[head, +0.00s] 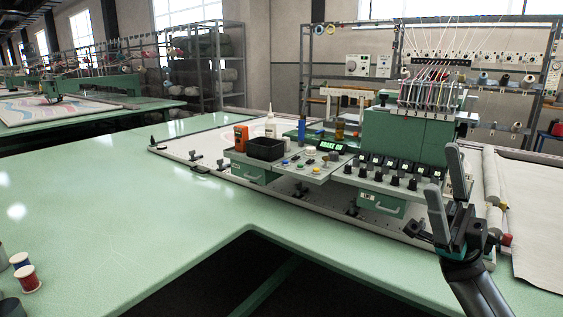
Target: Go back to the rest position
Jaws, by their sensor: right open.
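My right gripper (444,182) is at the right of the head view, raised with its two grey fingers pointing up. The fingers stand apart and nothing is between them. It appears in front of the right end of the green tufting machine (395,140), and part of that end is hidden behind it. My left gripper is not in view.
The green table (110,205) is mostly bare at the left. Thread spools (26,279) stand at its lower left edge. A black bin (265,149), an orange device (241,138) and a white bottle (270,125) sit by the control panel (305,166). Fabric rolls (492,182) lie right of my gripper.

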